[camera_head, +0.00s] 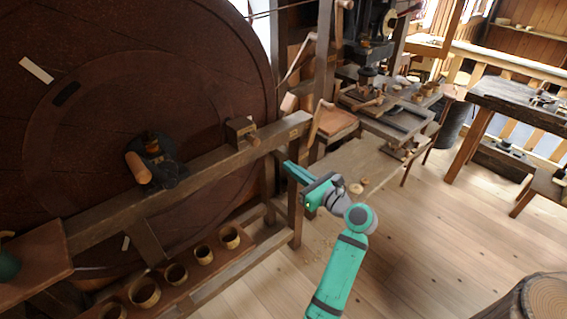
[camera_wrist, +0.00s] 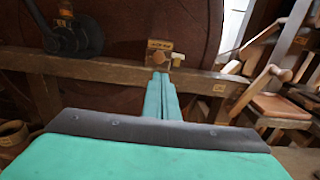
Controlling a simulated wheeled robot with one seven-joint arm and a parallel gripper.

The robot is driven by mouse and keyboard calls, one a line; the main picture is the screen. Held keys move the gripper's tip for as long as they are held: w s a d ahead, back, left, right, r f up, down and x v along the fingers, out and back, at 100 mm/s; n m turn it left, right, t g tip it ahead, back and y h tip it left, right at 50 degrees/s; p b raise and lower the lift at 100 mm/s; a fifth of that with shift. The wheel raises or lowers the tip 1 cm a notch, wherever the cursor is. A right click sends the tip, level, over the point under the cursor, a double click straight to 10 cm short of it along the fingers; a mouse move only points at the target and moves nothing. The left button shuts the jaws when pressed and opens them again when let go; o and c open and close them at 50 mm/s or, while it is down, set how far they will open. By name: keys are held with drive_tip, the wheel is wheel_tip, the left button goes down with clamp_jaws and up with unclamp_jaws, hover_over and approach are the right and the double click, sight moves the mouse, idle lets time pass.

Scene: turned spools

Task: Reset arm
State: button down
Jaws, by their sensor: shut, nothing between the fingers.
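My green arm rises from the bottom of the head view, and my gripper (camera_head: 289,167) points left toward the wooden frame of the big wheel. In the wrist view my gripper (camera_wrist: 160,77) shows its two green fingers pressed together with nothing between them. The fingertips appear just below a small wooden block (camera_wrist: 159,50) on the frame's beam (camera_wrist: 110,68). I cannot tell how far the fingers are from the beam.
A large dark wheel (camera_head: 90,90) fills the left. Several wooden cups (camera_head: 203,254) stand on a low shelf below it. A cluttered workbench (camera_head: 385,122) is behind my gripper, and a round stump (camera_head: 547,297) is at lower right. The plank floor (camera_head: 430,240) at right is clear.

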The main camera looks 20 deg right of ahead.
drive_tip(key=shift+s+d, duration=0.15)
drive_tip(key=shift+s, duration=0.05)
idle(0.4)
drive_tip(key=s+a+f+n+g+h, duration=0.1)
drive_tip(key=s+a+f+n+h, duration=0.2)
drive_tip(key=f, duration=0.5)
drive_tip(key=s+a+f+n+g+h, duration=0.1)
drive_tip(key=s+a+f+n, duration=0.15)
drive_tip(key=s+f, duration=0.5)
drive_tip(key=s+a+f+n+g+h, duration=0.1)
drive_tip(key=s+a+f+n+h, duration=0.15)
drive_tip(key=f, duration=0.75)
drive_tip(key=s+a+f+n+h, duration=0.1)
drive_tip(key=s+a+f+n, duration=0.1)
drive_tip(key=s+a+n, duration=0.35)
drive_tip(key=s+a+f+n, duration=0.2)
drive_tip(key=s+f+n, duration=0.1)
drive_tip(key=s, duration=0.6)
drive_tip(key=s+a+r+n, duration=0.4)
drive_tip(key=s+n, duration=0.1)
drive_tip(key=s, duration=0.1)
drive_tip(key=s+a+r+n+t+y, duration=0.1)
drive_tip(key=s+a+r+n, duration=0.3)
drive_tip(key=s, duration=0.3)
drive_tip(key=s+a+r+n, duration=0.3)
drive_tip(key=s+r+n, duration=0.1)
drive_tip(key=s+n, duration=0.2)
drive_tip(key=shift+s+a+r, duration=0.25)
drive_tip(key=shift+s+a, duration=0.15)
drive_tip(key=shift+s, duration=0.35)
